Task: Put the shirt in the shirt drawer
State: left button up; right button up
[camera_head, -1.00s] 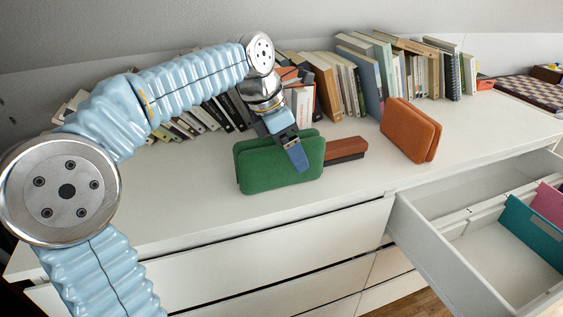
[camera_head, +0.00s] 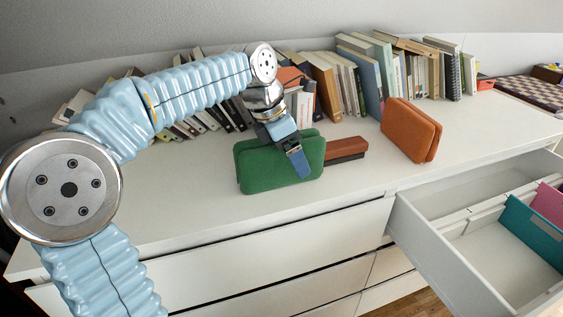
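A green folded item (camera_head: 265,172), likely a folded shirt, stands on the white dresser top. An orange folded item (camera_head: 408,132) of similar shape stands to its right. My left gripper (camera_head: 299,165) reaches down over the right part of the green item, with a blue-tipped finger in front of its face. The other finger is hidden, so I cannot tell whether the gripper is closed on it. An open drawer (camera_head: 435,252) at the lower right holds a teal piece (camera_head: 535,230) and a pink piece (camera_head: 550,203). My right gripper is out of view.
A dark red-brown block (camera_head: 346,149) lies just right of the green item. A row of books (camera_head: 350,85) lines the back by the wall. A checkered board (camera_head: 530,93) is at the far right. The dresser top (camera_head: 370,180) in front is clear.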

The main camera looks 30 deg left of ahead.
pick_arm(q)
jog(key=c, duration=1.2)
